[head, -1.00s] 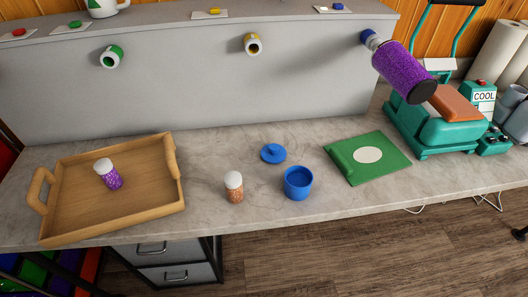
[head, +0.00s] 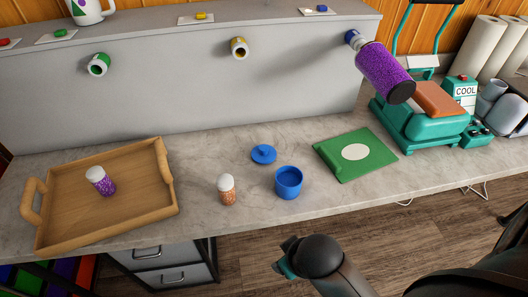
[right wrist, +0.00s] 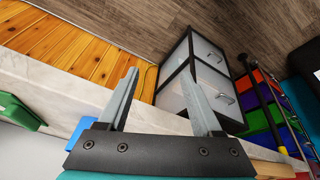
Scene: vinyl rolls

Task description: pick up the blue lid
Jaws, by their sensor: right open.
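The blue lid (head: 264,154) lies flat on the marble counter with its knob up. The open blue pot (head: 288,183) stands just in front of it and to its right, apart from it. My right gripper (head: 290,262) is low in front of the counter, over the floor, well short of the lid. In the right wrist view its two fingers (right wrist: 162,52) are spread with nothing between them. A blue piece (right wrist: 82,130) shows at that view's left, partly hidden; I cannot tell whether it is lid or pot. My left gripper is not in view.
An orange shaker with a white cap (head: 227,190) stands left of the pot. A wooden tray (head: 130,205) holding a purple shaker is further left. A green mat (head: 340,165) lies right of the lid, with a teal press (head: 425,125) beyond. The counter behind the lid is clear.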

